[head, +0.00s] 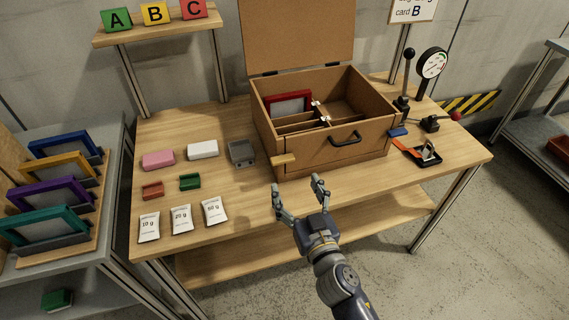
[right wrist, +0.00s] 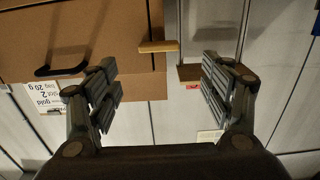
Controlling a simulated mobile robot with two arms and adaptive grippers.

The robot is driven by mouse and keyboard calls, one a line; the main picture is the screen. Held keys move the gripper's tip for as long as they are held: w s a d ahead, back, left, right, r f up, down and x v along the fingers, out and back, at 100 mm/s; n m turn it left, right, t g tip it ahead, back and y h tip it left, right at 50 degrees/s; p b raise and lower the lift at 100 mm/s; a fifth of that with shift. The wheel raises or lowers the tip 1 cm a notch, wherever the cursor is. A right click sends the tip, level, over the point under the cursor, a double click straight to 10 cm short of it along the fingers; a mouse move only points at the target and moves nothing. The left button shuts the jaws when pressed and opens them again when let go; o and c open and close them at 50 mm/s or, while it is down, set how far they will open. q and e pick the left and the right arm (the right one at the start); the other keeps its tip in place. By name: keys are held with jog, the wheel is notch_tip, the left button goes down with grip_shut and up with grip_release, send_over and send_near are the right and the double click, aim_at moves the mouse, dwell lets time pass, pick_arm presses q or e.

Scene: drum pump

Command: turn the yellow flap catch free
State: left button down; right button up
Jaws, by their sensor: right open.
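The yellow flap catch (head: 284,160) is a small tan-yellow bar at the left front edge of the brown wooden box (head: 262,128). It lies roughly level and sticks out past the box's left corner. The front flap (head: 320,152) with its black handle (head: 345,138) looks shut. My right gripper (head: 297,186) is open and empty in front of the box, apart from the catch. In the right wrist view, the catch (right wrist: 158,46) shows beyond the gap between the open fingers (right wrist: 160,88). My left gripper is not in view.
The box lid (head: 297,35) stands open; a red frame (head: 288,103) is inside. A grey tray (head: 241,152), pink block (head: 159,159), white block (head: 203,149) and several packets (head: 181,219) lie left. A lever (head: 407,72), gauge (head: 432,64) and orange strap (head: 403,145) are right.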

aim_at(284, 161)
jog(key=x, duration=0.9)
jog(key=shift+w+f, duration=0.1)
jog(key=shift+w, duration=0.2)
jog(key=shift+c, duration=0.5)
jog(key=c, duration=1)
